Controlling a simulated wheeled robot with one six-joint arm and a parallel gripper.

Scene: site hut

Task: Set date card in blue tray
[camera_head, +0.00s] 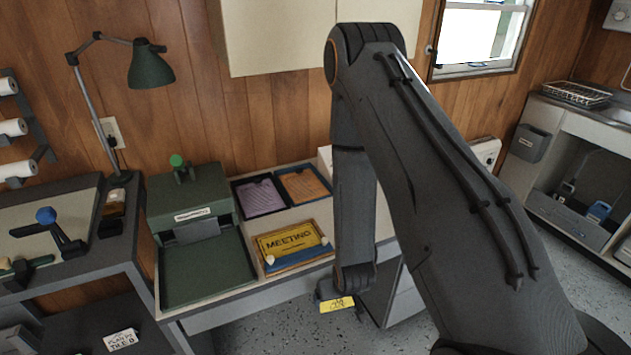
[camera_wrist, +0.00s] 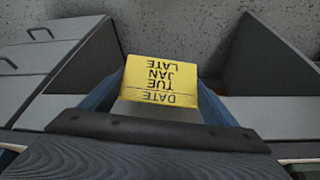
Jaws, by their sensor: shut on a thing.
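The date card (camera_head: 338,305) is small and yellow; in the wrist view (camera_wrist: 160,82) its black print, DATE, TUE, JAN, LATE, appears upside down. My gripper (camera_wrist: 158,96) is shut on it, with a blue finger at each side. In the head view my gripper (camera_head: 335,291) hangs low in front of the desk's front edge, with the card beyond the desktop, over the floor.
A grey drawer unit (camera_head: 393,301) is under the desk. Speckled floor (camera_head: 440,320) is open around it.

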